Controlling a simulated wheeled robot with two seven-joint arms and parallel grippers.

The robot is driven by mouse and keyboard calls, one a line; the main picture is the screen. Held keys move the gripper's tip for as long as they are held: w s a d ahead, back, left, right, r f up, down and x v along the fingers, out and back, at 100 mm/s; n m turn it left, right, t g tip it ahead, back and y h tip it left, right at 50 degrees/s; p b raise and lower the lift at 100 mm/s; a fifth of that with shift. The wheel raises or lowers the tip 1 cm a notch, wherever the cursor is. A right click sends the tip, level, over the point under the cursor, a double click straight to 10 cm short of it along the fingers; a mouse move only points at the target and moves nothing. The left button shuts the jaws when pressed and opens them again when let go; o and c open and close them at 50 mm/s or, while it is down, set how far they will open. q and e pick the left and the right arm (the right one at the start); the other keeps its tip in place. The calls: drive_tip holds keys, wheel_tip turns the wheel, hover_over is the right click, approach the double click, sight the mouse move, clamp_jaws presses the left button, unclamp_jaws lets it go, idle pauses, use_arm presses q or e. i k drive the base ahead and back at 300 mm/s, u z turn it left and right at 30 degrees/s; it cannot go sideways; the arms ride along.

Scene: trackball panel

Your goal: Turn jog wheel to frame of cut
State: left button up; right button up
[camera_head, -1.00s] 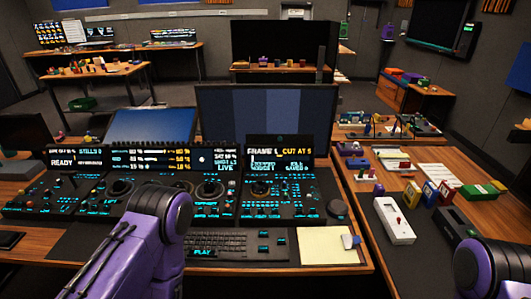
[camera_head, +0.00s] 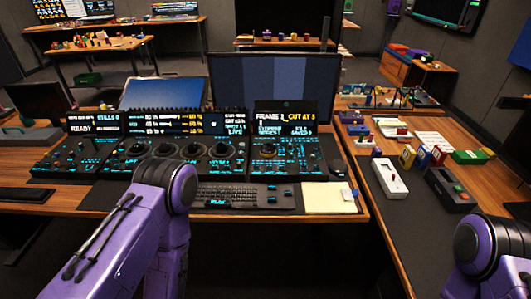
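The control panel (camera_head: 228,168) lies on the wooden desk. Its right section has a round dial (camera_head: 268,150), which looks like the jog wheel. The small display (camera_head: 284,118) above it reads "FRAME 1", or a similar digit, and "CUT AT 5". Several larger round dials (camera_head: 192,149) sit in the middle section. Only purple links of my left and right arms show, at the bottom left-centre and bottom right. Neither gripper is in view, and nothing of mine covers the right section's dial.
A keyboard (camera_head: 240,196) and a cream pad (camera_head: 329,197) lie in front of the panel. A striped monitor (camera_head: 272,80) stands behind it. The right desk holds a white switch box (camera_head: 390,178), a dark box (camera_head: 450,190) and several coloured blocks. The desk's front edge is visible.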

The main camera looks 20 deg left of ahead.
sight(267, 149)
drive_tip(key=z, duration=0.05)
drive_tip(key=k, duration=0.15)
drive_tip(key=u, duration=1.1)
drive_tip(key=i, duration=0.6)
drive_tip(key=z, duration=0.2)
